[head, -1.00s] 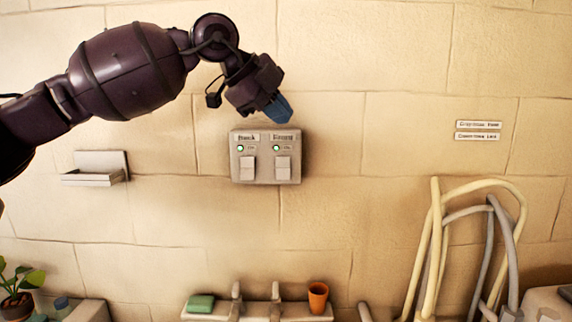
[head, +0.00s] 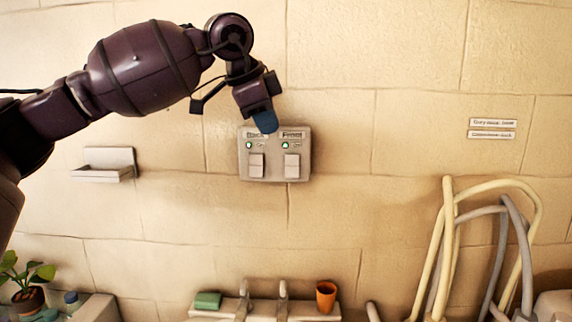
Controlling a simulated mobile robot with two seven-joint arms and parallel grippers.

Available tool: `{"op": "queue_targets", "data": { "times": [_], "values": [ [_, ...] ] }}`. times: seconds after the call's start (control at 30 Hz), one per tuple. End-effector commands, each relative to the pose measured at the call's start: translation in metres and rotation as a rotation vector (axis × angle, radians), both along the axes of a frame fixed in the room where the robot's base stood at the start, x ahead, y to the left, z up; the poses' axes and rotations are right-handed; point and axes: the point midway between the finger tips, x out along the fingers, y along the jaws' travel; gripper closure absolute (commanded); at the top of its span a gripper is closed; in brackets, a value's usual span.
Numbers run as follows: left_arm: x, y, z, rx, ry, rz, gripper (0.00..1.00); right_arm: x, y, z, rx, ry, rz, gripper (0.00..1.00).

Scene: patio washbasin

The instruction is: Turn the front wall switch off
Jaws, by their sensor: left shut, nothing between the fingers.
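The wall switch box (head: 275,170) is a grey panel on the stone wall, with two labelled pale rockers side by side. The right rocker (head: 292,167) sits under the label that reads like "Front", blurred now. A small lit lamp (head: 285,145) is above it and looks pale green. The left rocker (head: 256,166) has a green lamp (head: 249,145) above it. My left gripper (head: 266,122) has blue fingertips, shut and empty. It points down at the box's top edge, between the two labels and partly covering that edge. I cannot tell whether it touches. My right gripper is out of view.
A small wall shelf (head: 107,166) is left of the box. Below are a basin ledge with taps (head: 282,300), a green soap (head: 208,300) and an orange cup (head: 326,295). Hoses (head: 447,240) hang at right, under two small signs (head: 492,128). The wall around the box is clear.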

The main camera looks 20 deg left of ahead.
Motion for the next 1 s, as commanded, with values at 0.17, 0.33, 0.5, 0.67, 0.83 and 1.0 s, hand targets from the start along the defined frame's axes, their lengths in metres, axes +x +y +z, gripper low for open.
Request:
{"op": "queue_targets", "data": {
  "times": [0.17,0.33,0.5,0.67,0.83,1.0],
  "values": [
    [0.003,-0.002,-0.005,0.0,0.001,-0.001,1.0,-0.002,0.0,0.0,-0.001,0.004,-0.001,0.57],
    [0.012,-0.006,-0.023,0.001,0.002,-0.001,1.0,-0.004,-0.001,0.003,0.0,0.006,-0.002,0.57],
    [0.026,-0.012,-0.049,0.001,0.003,-0.002,1.0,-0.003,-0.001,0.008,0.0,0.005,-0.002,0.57],
    [0.038,-0.019,-0.073,0.001,0.004,-0.003,1.0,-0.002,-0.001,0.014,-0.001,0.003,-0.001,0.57],
    [0.056,-0.019,-0.09,-0.001,0.001,0.001,1.0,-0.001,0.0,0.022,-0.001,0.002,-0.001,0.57],
    [0.073,-0.014,-0.098,-0.001,0.002,-0.001,1.0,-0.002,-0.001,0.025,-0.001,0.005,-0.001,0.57]
  ]
}}
